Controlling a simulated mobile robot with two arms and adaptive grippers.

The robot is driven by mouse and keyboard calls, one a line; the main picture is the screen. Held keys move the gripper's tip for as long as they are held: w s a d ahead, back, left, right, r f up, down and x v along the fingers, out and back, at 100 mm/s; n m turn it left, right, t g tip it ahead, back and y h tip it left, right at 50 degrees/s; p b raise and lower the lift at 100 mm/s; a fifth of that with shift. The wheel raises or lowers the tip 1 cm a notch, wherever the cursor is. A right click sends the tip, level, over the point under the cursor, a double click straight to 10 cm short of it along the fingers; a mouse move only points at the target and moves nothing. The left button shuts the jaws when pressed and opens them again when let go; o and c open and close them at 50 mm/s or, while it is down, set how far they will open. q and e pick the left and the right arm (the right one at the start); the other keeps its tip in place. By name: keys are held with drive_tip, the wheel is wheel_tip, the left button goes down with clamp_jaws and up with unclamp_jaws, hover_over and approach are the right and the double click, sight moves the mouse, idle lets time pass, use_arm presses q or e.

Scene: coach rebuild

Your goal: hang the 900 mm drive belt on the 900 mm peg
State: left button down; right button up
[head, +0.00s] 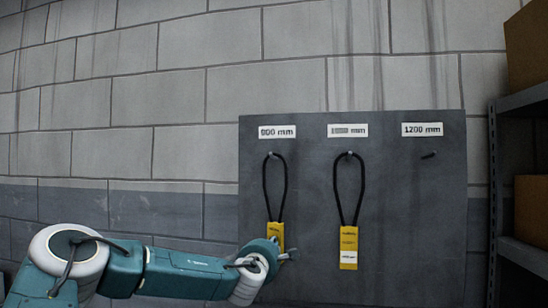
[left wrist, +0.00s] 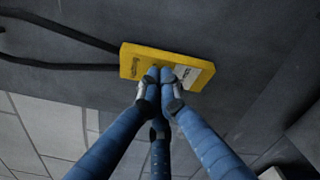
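The 900 mm drive belt (head: 265,190) is a black loop with a yellow tag (head: 275,232). Its top lies at the peg (head: 270,154) under the left label, which seems to read 900 mm. The loop hangs down against the grey board. My left gripper (head: 285,254) is at the lower end of the tag and hides part of it. In the left wrist view its blue fingers (left wrist: 160,76) come together on the yellow tag (left wrist: 135,62), and they look shut on it. The far side of the tag is hidden. My right gripper is not in view.
A second black belt (head: 336,196) with a yellow tag hangs from the middle peg, close to the right. The peg (head: 429,155) under the 1200 mm label is bare. A metal shelf (head: 520,102) with cardboard boxes stands at the right edge.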

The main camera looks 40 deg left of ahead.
use_arm(q)
drive_tip(key=shift+v, duration=0.75)
idle(1.9)
drive_tip(key=p+v, duration=0.2)
drive_tip(key=v, duration=0.7)
drive_tip(key=shift+p, duration=0.35)
idle(0.4)
idle(0.5)
